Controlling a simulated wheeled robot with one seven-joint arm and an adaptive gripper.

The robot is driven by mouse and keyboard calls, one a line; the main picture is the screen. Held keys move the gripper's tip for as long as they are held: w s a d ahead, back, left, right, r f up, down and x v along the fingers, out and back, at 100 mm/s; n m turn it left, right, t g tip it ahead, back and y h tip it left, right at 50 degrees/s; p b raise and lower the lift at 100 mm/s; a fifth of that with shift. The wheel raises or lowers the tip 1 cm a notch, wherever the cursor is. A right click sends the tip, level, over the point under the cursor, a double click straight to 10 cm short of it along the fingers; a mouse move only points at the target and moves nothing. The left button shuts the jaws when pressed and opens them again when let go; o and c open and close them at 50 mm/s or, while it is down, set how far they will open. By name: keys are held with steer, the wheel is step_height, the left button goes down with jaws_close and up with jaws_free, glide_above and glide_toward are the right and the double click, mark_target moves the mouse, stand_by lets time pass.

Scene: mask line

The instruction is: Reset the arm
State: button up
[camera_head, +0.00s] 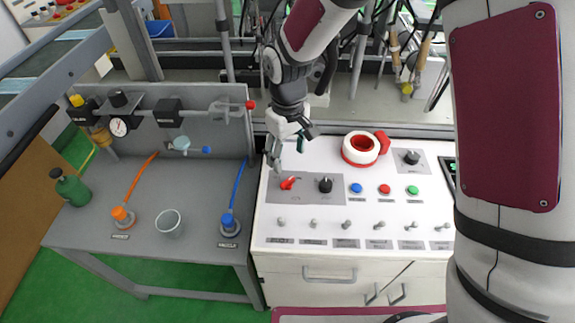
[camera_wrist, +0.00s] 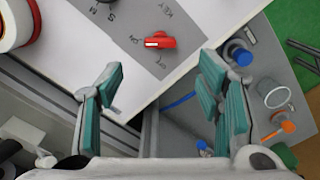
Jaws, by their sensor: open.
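My gripper (camera_head: 288,152) is over the back left corner of the white control panel (camera_head: 285,242), pointing down. In the wrist view my gripper (camera_wrist: 168,98) has its two teal-padded fingers wide apart, with nothing between them. A red switch (camera_head: 288,183) on a grey plate lies in front of the gripper in the head view. The red switch also shows in the wrist view (camera_wrist: 160,41), beyond the fingertips and apart from them. Parts of my arm cover the right side and the upper middle of the head view.
Blue, red and green buttons, a black knob (camera_head: 325,185) and several toggles are on the panel. The grey bench (camera_head: 185,255) at left holds a cup (camera_head: 169,223), a green bottle (camera_head: 72,188) and hoses.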

step_height(320, 180, up, 2)
stand_by(0.6)
steer(key=s+d+r+m+t, duration=0.1)
steer(key=s+d+r+m, duration=0.15)
steer(key=d+r, duration=0.45)
steer(key=s+d+r+m+t, duration=0.1)
steer(key=s+d+r, duration=0.3)
steer(key=r, duration=0.4)
steer(key=s+d+r+m+t, duration=0.1)
steer(key=s+d+r+m, duration=0.1)
steer(key=s, duration=0.6)
steer(key=s+d+r+m+t, duration=0.1)
steer(key=s+d+r+m, duration=0.2)
steer(key=s+d, duration=0.4)
steer(key=shift+s+d+r+t, duration=0.15)
steer(key=shift+s+r+t, duration=0.35)
steer(key=shift+r, duration=0.35)
